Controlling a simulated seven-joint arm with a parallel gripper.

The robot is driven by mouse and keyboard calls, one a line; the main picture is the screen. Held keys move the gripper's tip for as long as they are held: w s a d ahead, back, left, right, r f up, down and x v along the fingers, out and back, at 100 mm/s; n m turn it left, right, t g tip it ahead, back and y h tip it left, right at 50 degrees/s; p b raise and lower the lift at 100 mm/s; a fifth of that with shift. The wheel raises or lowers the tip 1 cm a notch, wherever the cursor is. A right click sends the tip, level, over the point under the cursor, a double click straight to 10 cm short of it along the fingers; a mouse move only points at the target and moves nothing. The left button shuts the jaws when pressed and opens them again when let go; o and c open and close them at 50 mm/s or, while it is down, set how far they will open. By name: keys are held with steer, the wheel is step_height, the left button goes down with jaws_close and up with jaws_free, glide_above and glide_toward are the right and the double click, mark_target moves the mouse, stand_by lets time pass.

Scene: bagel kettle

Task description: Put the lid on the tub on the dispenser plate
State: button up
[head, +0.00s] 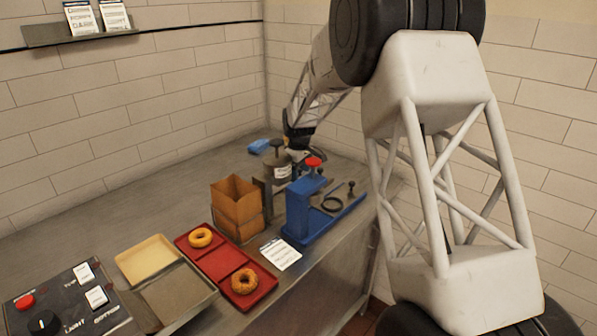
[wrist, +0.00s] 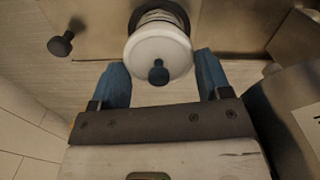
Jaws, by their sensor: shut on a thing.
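My gripper (wrist: 163,75) has its two blue fingers on either side of a white round lid (wrist: 142,50) with a dark knob on top, and is shut on it. Pale ridged rings show just beyond the lid in the wrist view; they may be the tub, but I cannot tell whether lid and tub touch. In the head view my gripper (head: 298,152) is low at the back of the counter, behind a dark grey canister (head: 276,157). The canister hides the fingers, lid and tub there. I cannot make out the dispenser plate with certainty.
A blue stand (head: 310,210) with a red knob is in front of my gripper. A cardboard box (head: 236,208), a red tray (head: 222,263) with two bagels and a control panel (head: 70,305) lie leftward. A labelled grey cylinder (wrist: 290,110) is close on the right in the wrist view.

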stand_by(0.4)
steer(key=o, duration=0.9)
steer(key=shift+o, duration=0.3)
steer(key=shift+r, duration=3.5)
jaws_close()
